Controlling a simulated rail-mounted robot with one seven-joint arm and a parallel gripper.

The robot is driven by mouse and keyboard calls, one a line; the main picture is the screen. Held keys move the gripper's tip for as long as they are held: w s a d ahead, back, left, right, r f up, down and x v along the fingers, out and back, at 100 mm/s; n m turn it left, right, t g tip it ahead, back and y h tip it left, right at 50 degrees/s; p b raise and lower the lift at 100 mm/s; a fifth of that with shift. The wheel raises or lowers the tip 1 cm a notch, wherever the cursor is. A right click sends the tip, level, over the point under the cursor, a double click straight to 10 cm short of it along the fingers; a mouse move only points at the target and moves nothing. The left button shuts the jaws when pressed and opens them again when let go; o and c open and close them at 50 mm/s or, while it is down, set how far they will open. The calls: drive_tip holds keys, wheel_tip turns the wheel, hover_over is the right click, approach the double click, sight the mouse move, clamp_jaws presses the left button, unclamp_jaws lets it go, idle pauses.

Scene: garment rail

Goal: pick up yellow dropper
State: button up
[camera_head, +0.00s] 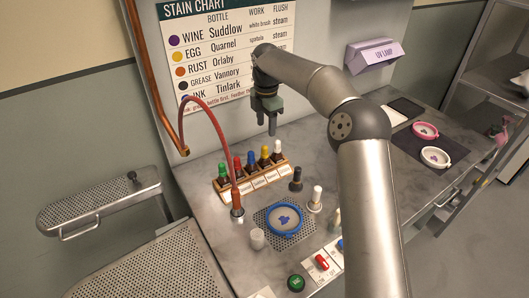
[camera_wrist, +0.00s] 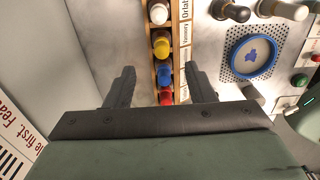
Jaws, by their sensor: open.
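The yellow dropper (camera_head: 264,153) has a yellow bulb on a dark bottle and stands upright in the wooden rack (camera_head: 245,184), between the blue and white droppers. It also shows from above in the wrist view (camera_wrist: 161,47). My gripper (camera_head: 266,130) is open and empty, pointing down above the rack near its yellow and blue end. In the wrist view its fingers lie on either side of the row of droppers, with the yellow bulb just beyond the fingertips. The bottle's lower part is hidden by the rack.
The blue dropper (camera_wrist: 164,72), red dropper (camera_wrist: 165,95) and white dropper (camera_wrist: 158,13) share the row. A green dropper (camera_head: 223,170) is at the far left end. A red hose (camera_head: 217,124) arches left of the rack. A blue-rimmed hoop (camera_head: 285,220) lies in front. The wall is close behind.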

sight(264, 146)
wheel_tip(264, 146, down, 4)
drive_tip(key=shift+f, duration=0.15)
drive_tip(key=shift+s+a+f+p, duration=0.2)
drive_tip(key=shift+f+p, duration=0.3)
drive_tip(key=shift+f, duration=0.85)
drive_tip(key=shift+s+a+f+p, duration=0.15)
drive_tip(key=shift+f+p, duration=0.35)
drive_tip(key=shift+f, duration=0.8)
drive_tip(key=shift+d, duration=0.1)
drive_tip(key=c, duration=1)
